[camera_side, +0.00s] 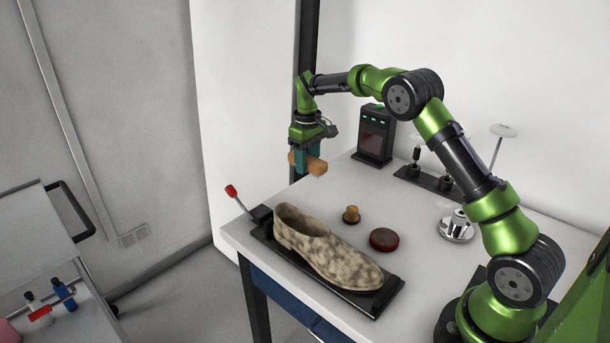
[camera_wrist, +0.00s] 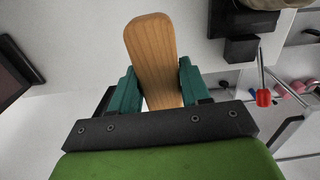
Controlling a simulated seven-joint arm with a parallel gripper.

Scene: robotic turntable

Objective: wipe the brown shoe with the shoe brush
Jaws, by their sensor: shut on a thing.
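The shoe (camera_side: 325,252) is tan and beige with dark mottled patches. It stands on a black holder (camera_side: 373,302) at the table's front edge, and a small part of it shows at the top right of the wrist view (camera_wrist: 275,3). My gripper (camera_side: 307,160) is in the air above and behind the shoe's heel end, apart from it. It is shut on the wooden shoe brush (camera_side: 314,165). In the wrist view the brush's wooden back (camera_wrist: 152,55) sits between the two teal fingers. I cannot see its bristles.
A small wooden-topped item (camera_side: 351,214) and a dark red round tin (camera_side: 384,239) lie behind the shoe. A red-tipped lever (camera_side: 232,191) stands at the holder's left end. A black device (camera_side: 375,135) and a metal-topped fixture (camera_side: 457,226) stand farther back.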

